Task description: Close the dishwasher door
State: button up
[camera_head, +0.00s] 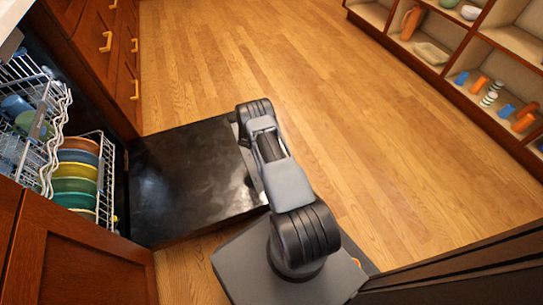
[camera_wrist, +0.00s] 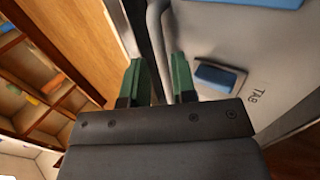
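The dishwasher door (camera_head: 185,185) is open and lies about flat, low over the floor, a dark glossy panel in the head view. In the wrist view a light grey panel (camera_wrist: 230,50), seemingly the door's inner face, has a blue dispenser flap (camera_wrist: 215,77) and the letters TAB. My gripper (camera_wrist: 158,82) has two green fingers standing apart with nothing held. They appear on either side of the panel's edge; I cannot tell whether they touch it. In the head view my arm reaches along the door's right edge and mostly hides the gripper.
The lower rack (camera_head: 106,165) holds several coloured plates; the upper rack (camera_head: 60,120) holds cups and bowls. Wooden drawers (camera_head: 105,60) and a cabinet front (camera_head: 75,265) flank the bay. Open wooden floor (camera_head: 270,60) lies beyond, with shelves (camera_head: 450,70) at the right.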

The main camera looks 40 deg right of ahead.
jog(key=shift+b+x, duration=0.35)
jog(key=shift+x, duration=0.9)
jog(key=shift+c, duration=0.4)
grip_shut()
jog(key=shift+r, duration=0.1)
